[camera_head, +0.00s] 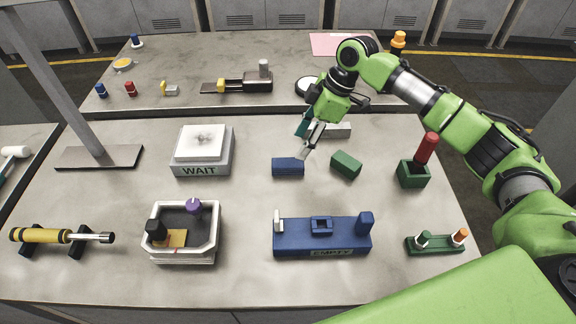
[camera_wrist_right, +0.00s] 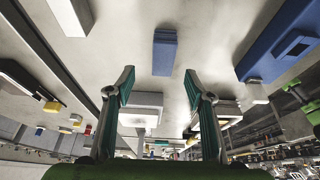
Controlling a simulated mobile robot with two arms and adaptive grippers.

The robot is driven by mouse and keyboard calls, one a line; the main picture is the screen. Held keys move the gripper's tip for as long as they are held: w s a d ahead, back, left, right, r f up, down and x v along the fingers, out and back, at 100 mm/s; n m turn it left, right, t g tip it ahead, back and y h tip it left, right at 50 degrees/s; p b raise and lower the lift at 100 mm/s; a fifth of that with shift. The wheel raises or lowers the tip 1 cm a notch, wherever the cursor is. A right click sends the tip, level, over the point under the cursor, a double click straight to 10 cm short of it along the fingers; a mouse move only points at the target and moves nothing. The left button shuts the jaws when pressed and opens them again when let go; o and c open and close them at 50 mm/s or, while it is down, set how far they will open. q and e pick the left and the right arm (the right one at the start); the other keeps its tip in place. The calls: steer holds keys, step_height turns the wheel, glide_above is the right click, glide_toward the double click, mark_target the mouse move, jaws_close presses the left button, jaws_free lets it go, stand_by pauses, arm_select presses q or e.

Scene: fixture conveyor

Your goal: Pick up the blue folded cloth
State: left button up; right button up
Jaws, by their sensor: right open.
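The blue folded cloth (camera_head: 288,167) lies flat on the grey table near its middle. My right gripper (camera_head: 305,144) is open and empty, its fingers pointing down just behind and to the right of the cloth in the head view. In the right wrist view the blue cloth (camera_wrist_right: 164,52) shows beyond the gap between the two open fingertips (camera_wrist_right: 159,74), apart from both. My left gripper is in neither view.
A green block (camera_head: 346,164) lies right of the cloth, and a pale grey block (camera_head: 336,130) lies behind the gripper. A blue fixture (camera_head: 290,240) stands in front. The WAIT box (camera_head: 201,161) stands to the left, with bare table between it and the cloth.

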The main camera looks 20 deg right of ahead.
mark_target(289, 163)
steer(key=x, duration=0.3)
steer(key=shift+a+f, duration=0.15)
steer(key=shift+f, duration=0.1)
steer(key=shift+a+f+p, duration=0.3)
steer(key=shift+f+p, duration=0.15)
steer(key=shift+p, duration=0.1)
steer(key=x, duration=0.1)
steer(key=p+x, duration=0.1)
steer(key=x, duration=0.1)
steer(key=shift+s+a+f, duration=0.15)
steer(key=shift+a+f, duration=0.1)
steer(key=shift+a, duration=0.1)
steer(key=shift+f, duration=0.4)
steer(key=shift+f, duration=0.15)
steer(key=c, duration=1.1)
